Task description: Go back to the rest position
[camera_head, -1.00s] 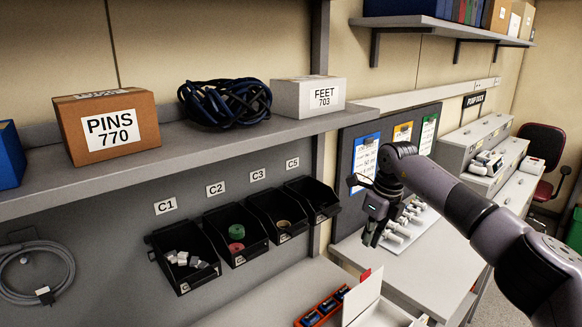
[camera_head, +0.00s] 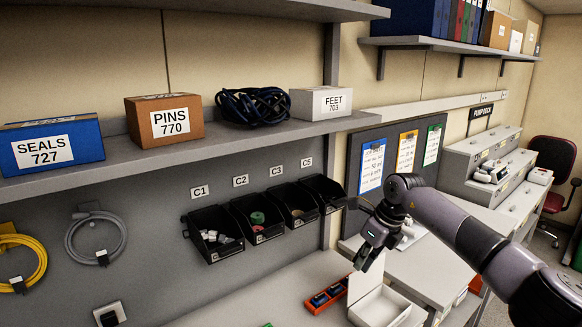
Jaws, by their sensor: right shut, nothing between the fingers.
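My right gripper (camera_head: 366,258) hangs at the end of my right arm, which comes in from the right edge in the head view. It points down, shut and empty, over the bench just above an open white box. Nothing is held in it. The gripper and wrist hide part of a white tray with fittings behind them. My left gripper is not in view.
An open white box (camera_head: 377,306) and a red tray (camera_head: 327,296) with blue items stand below my right gripper. Black bins (camera_head: 214,250) hang on the wall at the left. A shelf (camera_head: 240,136) carries boxes and a dark cable coil.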

